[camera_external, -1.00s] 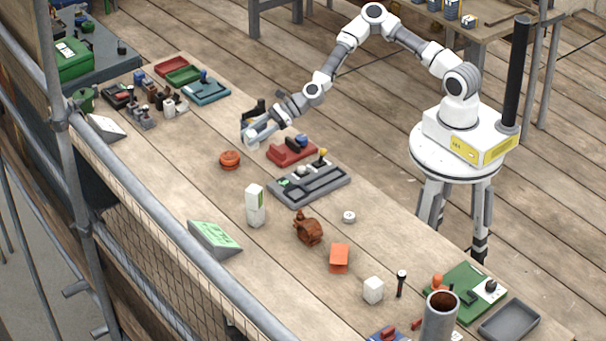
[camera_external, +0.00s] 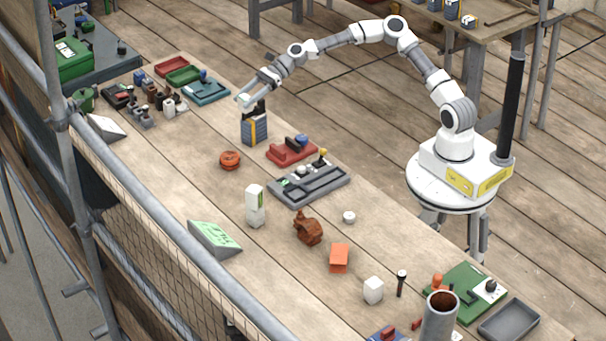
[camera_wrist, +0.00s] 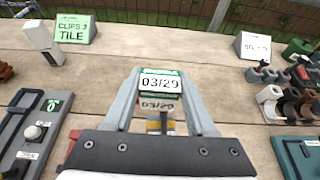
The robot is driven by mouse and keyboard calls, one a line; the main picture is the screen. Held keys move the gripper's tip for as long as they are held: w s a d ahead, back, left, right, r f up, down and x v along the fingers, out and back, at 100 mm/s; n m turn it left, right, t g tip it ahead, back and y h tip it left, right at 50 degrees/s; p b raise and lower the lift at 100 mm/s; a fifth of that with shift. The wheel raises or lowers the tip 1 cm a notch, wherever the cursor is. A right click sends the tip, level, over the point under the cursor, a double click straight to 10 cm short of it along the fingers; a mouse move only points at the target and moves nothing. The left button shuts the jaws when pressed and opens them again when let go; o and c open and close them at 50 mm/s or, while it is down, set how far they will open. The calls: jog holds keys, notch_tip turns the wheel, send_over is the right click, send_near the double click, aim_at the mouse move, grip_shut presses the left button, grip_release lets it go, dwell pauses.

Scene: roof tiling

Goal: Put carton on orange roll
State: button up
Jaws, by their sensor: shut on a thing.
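In the outside view the carton is too small to make out clearly at the fingertips. The orange roll (camera_external: 230,160) lies flat on the bench, below and apart from my gripper in the picture. I cannot make out the roll in the wrist view.
A blue and yellow box (camera_external: 254,128) stands just below my gripper, with a black thing behind it. A taller white block (camera_external: 255,205) stands nearer. Bare wood surrounds the roll.

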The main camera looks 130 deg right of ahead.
jog(key=w+a+f, duration=0.1)
jog(key=w+f, duration=0.1)
jog(key=w, duration=0.1)
jog(key=w+a+f+b, duration=0.1)
jog(key=w+a+f, duration=0.1)
jog(key=w, duration=0.1)
jog(key=w+a+f+b, duration=0.1)
jog(key=w+f, duration=0.2)
jog(key=w, duration=0.1)
jog(key=shift+a, duration=0.4)
jog(key=shift+f+b, duration=0.65)
jog(key=shift+f, duration=1.25)
jog(key=shift+f, duration=0.15)
jog(key=o, duration=1.3)
